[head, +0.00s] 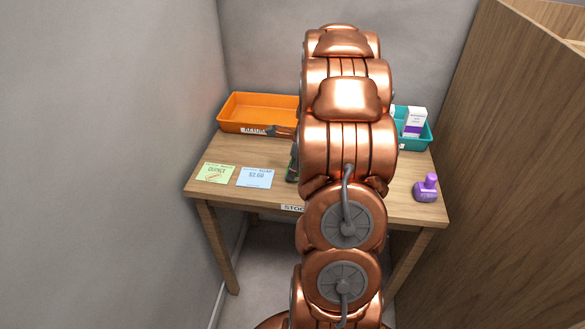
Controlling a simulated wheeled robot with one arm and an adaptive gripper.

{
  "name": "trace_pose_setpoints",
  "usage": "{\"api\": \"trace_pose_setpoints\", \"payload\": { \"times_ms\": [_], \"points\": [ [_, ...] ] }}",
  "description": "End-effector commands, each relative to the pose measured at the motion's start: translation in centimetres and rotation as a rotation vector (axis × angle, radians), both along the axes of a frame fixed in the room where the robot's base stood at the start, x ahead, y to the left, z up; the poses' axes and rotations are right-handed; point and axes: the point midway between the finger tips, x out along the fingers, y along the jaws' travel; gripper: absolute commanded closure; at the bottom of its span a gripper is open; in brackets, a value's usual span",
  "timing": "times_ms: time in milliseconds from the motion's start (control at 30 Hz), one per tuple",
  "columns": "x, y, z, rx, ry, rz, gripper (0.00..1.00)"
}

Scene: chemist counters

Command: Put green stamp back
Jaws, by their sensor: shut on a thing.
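My copper arm covers the middle of the table and hides most of my gripper. A dark part of my gripper (291,165) shows at the arm's left edge, above the table. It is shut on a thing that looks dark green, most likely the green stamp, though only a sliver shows. The fingertips and the stamp's base are hidden. A purple stamp (426,189) stands upright at the table's right front corner.
On the wooden table (235,150) are a green card (215,173) and a blue price card (255,177). An orange tray (233,111) stands back left. A teal tray (417,144) with boxes (415,122) stands back right. A wooden partition (500,170) rises at right.

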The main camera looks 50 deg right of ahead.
Motion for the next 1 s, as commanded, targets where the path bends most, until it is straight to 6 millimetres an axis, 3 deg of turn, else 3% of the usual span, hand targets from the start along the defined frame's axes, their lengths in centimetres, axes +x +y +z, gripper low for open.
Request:
{"api": "trace_pose_setpoints", "payload": {
  "times_ms": [267, 667, 867, 1000],
  "points": [
    [0.0, 0.0, -0.1, 0.001, 0.001, 0.000, 0.44],
    [0.0, 0.0, 0.4, 0.001, 0.000, 0.001, 0.44],
    [-0.7, -0.5, 2.8, -0.002, 0.001, -0.002, 0.44],
    [-1.3, -1.0, 5.7, -0.005, -0.003, -0.001, 0.44]
  ]
}}
